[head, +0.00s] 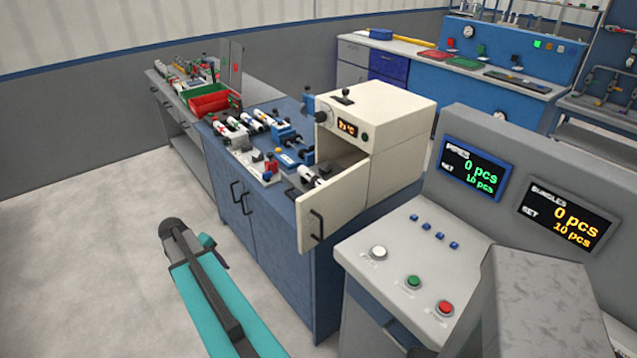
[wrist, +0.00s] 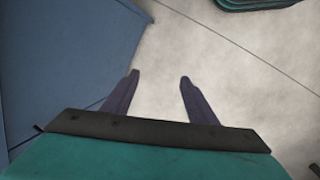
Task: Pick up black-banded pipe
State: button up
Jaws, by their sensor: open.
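Several short white pipes with dark ends and coloured bands lie on the blue cabinet (head: 283,265) in the head view. One of them (head: 262,119) is toward the back of the cabinet top. The bands are too small to tell for sure which pipe is black-banded. My gripper (wrist: 158,76) is open and empty in the wrist view, its two dark fingers apart over bare floor. It is away from the pipes, in front of the cabinet, and no pipe shows in the wrist view.
A grey console (head: 385,252) with buttons and two displays stands at right. A red bin (head: 208,103) stands behind the cabinet. The floor at left (head: 80,260) is clear.

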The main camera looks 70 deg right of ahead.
jog(key=s+d+r+m+h+b, duration=0.1)
jog(key=s+d+r, duration=0.1)
jog(key=d+r, duration=0.55)
jog(key=s+d+r+m+h, duration=0.1)
jog(key=s+d+r, duration=0.3)
jog(key=d, duration=0.6)
jog(key=m+g+h+b, duration=0.1)
jog(key=m+g, duration=0.1)
send_near(315, 179)
notch_tip(315, 179, up, 4)
jog(key=a, duration=0.2)
jog(key=shift+w+a+f, duration=0.15)
jog(key=shift+f, duration=0.05)
jog(key=shift+f, duration=0.15)
jog(key=shift+p+x, duration=0.8)
jog(key=shift+x, duration=3.45)
jog(key=shift+w+f, duration=0.1)
jog(key=shift+w, duration=0.05)
jog(key=shift+w+d+p+x, duration=0.1)
jog(key=shift+p+x, duration=0.4)
jog(key=shift+x, duration=0.25)
jog(key=shift+w+d+p+x, duration=0.15)
jog(key=shift+p+x, duration=0.35)
jog(key=shift+x, duration=1.3)
jog(key=shift+a, duration=0.1)
